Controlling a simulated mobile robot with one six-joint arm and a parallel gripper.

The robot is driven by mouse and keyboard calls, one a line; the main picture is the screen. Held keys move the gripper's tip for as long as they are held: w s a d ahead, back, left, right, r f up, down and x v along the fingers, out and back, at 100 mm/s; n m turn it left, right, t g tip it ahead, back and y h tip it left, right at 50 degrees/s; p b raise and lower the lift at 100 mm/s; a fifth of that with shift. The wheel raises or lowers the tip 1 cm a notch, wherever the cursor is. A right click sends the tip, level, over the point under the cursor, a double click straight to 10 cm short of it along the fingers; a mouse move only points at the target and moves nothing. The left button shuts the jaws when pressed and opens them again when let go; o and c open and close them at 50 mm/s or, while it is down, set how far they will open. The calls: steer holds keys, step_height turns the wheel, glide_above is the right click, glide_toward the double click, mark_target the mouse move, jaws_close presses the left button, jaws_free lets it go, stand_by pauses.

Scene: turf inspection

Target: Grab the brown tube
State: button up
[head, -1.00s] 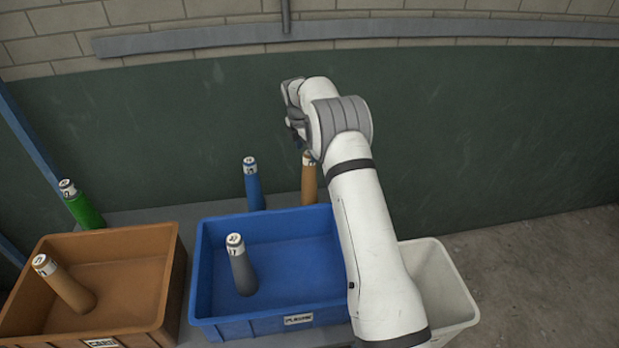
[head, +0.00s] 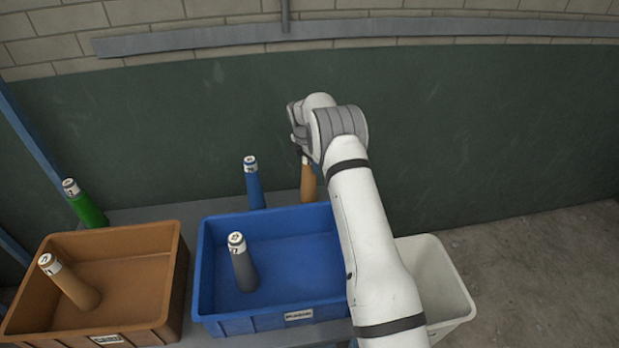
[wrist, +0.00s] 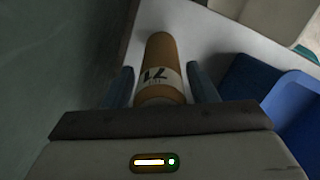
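A brown tube (head: 308,184) with a white label band stands on the table behind the blue bin. Its top is hidden by my gripper (head: 303,155) in the head view. In the wrist view the brown tube (wrist: 159,55) lies between the two fingers of my gripper (wrist: 161,86), its labelled end nearest the palm. The fingers are apart, one on each side, with narrow gaps to the tube. A second brown tube (head: 70,283) leans in the brown bin (head: 153,300).
A blue tube (head: 255,186) stands left of the gripper. A grey tube (head: 243,266) is in the blue bin (head: 268,322). A green tube (head: 87,206) stands behind the brown bin. A white bin (head: 447,278) is at right. A dark green wall (head: 480,120) rises behind.

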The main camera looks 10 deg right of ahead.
steer(key=c, duration=0.9)
steer(key=shift+r, duration=0.1)
steer(key=shift+c, duration=0.2)
